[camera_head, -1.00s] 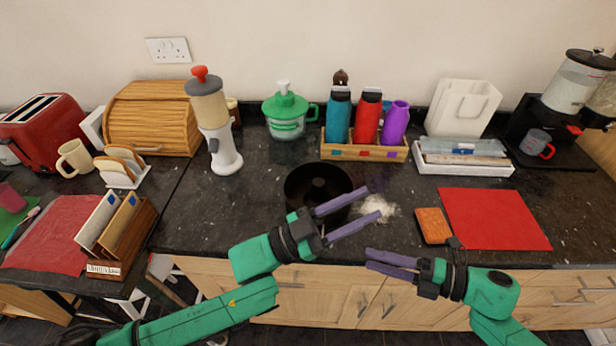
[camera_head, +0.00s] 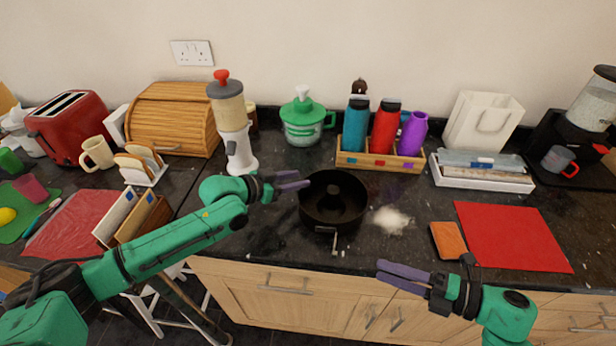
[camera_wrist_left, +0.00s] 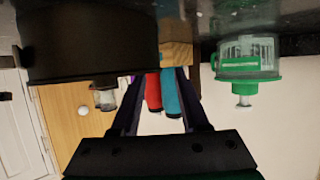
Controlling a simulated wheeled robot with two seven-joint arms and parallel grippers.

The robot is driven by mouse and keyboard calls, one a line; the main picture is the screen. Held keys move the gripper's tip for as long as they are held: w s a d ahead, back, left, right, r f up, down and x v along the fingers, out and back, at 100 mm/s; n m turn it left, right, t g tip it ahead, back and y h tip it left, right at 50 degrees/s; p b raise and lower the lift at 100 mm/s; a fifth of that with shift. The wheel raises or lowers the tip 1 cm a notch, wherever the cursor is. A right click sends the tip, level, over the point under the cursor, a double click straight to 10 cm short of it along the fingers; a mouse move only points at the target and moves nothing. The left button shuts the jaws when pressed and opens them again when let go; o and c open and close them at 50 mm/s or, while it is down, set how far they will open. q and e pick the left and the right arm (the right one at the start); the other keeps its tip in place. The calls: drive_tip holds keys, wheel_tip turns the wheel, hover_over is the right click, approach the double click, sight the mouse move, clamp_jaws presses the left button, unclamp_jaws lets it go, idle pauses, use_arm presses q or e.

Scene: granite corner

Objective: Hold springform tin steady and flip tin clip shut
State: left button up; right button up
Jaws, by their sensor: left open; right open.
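The springform tin (camera_head: 333,209) is black, round and open-topped, and stands upright near the counter's front edge. Its clip (camera_head: 334,243) sticks out from the front wall, apart from the tin's side at its lower end. My left gripper (camera_head: 304,178) is open and empty at the tin's left rim; whether it touches is unclear. In the left wrist view the tin's dark wall (camera_wrist_left: 90,45) fills the upper left, beside the fingers and not between them. My right gripper (camera_head: 382,270) is open and empty before the counter's front edge, right of the clip.
A white powder patch (camera_head: 391,220) lies right of the tin. An orange sponge (camera_head: 448,240) and red mat (camera_head: 512,237) lie further right. A tall grinder-like appliance (camera_head: 234,130) stands behind my left arm. A wooden bottle rack (camera_head: 380,160) stands behind the tin.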

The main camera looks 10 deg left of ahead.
sight(319, 176)
use_arm(q)
drive_tip(key=x, duration=0.6)
drive_tip(key=shift+s, duration=0.1)
clamp_jaws()
drive_tip(key=shift+s+f, duration=0.15)
drive_tip(key=shift+f, duration=0.1)
idle(0.8)
